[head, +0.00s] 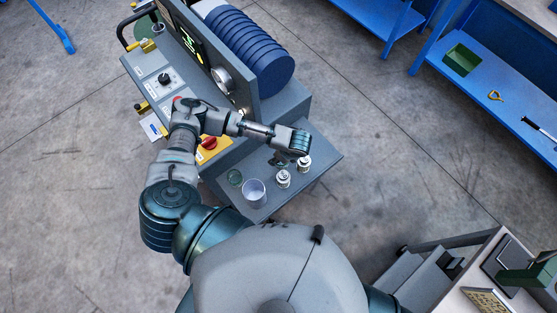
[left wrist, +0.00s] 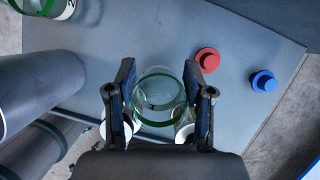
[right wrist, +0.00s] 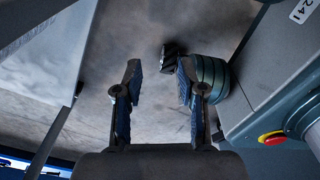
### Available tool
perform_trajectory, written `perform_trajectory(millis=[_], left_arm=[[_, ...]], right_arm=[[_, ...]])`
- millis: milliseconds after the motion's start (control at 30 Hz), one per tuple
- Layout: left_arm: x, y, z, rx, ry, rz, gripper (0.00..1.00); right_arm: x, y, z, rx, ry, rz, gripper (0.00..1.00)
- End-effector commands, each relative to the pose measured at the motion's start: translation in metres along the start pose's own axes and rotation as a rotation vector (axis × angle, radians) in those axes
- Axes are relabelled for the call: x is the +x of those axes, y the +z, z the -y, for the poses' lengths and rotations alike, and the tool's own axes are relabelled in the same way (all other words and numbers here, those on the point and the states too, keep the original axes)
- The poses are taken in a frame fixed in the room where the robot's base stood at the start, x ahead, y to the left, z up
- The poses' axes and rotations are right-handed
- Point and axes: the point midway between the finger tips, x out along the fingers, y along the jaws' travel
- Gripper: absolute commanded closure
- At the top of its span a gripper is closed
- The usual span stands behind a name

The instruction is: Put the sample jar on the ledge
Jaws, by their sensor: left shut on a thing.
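A clear glass jar with green bands (left wrist: 158,97) is between the two fingers of my left gripper (left wrist: 160,92), which is shut on it. In the head view the left gripper (head: 284,155) is over the grey ledge (head: 318,150) and mostly hides this jar. I cannot tell whether the jar touches the ledge.
A red knobbed piece (left wrist: 207,60) and a blue one (left wrist: 263,81) lie right of the held jar.

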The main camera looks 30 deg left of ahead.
Motion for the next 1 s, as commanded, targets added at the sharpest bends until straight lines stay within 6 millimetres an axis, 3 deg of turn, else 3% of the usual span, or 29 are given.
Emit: perform_trajectory(millis=[300,433,600,633,733,1000], left_arm=[[0.035,-0.015,-0.001,-0.001,0.002,0.003,0.82],[0.036,-0.017,0.000,-0.002,0.000,0.002,0.82],[0.037,-0.017,0.000,-0.002,0.001,0.003,0.82],[0.037,-0.017,0.000,-0.002,0.001,0.002,0.45],[0.038,-0.016,0.000,-0.002,0.001,0.001,0.23],[0.038,-0.015,0.000,-0.003,0.001,0.001,0.23]], right_arm=[[0.005,-0.006,0.013,0.006,-0.015,0.003,0.60],[0.003,-0.021,0.021,0.009,-0.024,-0.017,0.60],[0.002,-0.022,0.017,0.007,-0.020,-0.020,0.60],[0.002,-0.021,0.016,0.006,-0.018,-0.019,0.60],[0.003,-0.016,0.011,0.004,-0.012,-0.011,0.60],[0.003,-0.008,0.003,0.001,-0.003,0.000,0.60]])
